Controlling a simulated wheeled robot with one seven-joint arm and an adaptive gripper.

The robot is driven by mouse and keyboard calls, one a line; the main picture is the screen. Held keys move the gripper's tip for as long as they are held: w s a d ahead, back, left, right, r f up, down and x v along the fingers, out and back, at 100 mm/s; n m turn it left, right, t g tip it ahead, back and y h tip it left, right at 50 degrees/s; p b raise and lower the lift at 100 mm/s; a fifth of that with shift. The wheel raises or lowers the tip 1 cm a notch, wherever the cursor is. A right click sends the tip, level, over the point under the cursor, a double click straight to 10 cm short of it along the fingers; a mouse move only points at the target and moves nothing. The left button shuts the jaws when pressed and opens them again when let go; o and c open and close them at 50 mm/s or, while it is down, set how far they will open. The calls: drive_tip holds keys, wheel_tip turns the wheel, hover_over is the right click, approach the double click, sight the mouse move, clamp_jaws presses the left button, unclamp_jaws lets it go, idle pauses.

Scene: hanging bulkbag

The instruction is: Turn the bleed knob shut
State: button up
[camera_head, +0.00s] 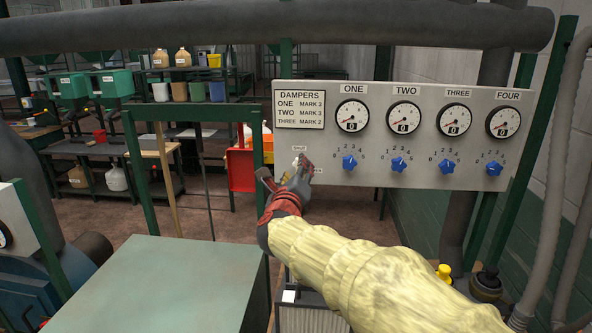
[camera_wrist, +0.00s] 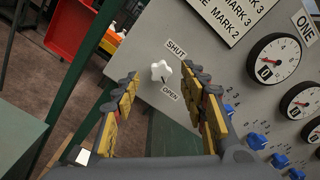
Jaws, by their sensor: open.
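The bleed knob (camera_wrist: 160,71) is a white, lobed knob on the lower left corner of the grey panel, between the labels SHUT and OPEN. A short dark mark at its edge lies on the side of the OPEN label. My gripper (camera_wrist: 168,88) is open, with its yellow-padded fingers on either side of the knob in the wrist view. The fingers hold nothing, and I see no contact with the knob. In the head view my gripper (camera_head: 286,172) is in front of the panel's lower left corner and partly hides the knob.
The grey panel (camera_head: 430,95) carries several gauges and blue selector knobs (camera_head: 349,163) right of my gripper. A DAMPERS label plate (camera_head: 299,105) sits above. A green post (camera_head: 257,140), a red bin (camera_head: 240,170) and a green-topped table (camera_head: 165,285) are to the left.

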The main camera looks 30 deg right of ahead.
drive_tip(key=x, duration=0.3)
drive_tip(key=shift+c, duration=0.7)
clamp_jaws()
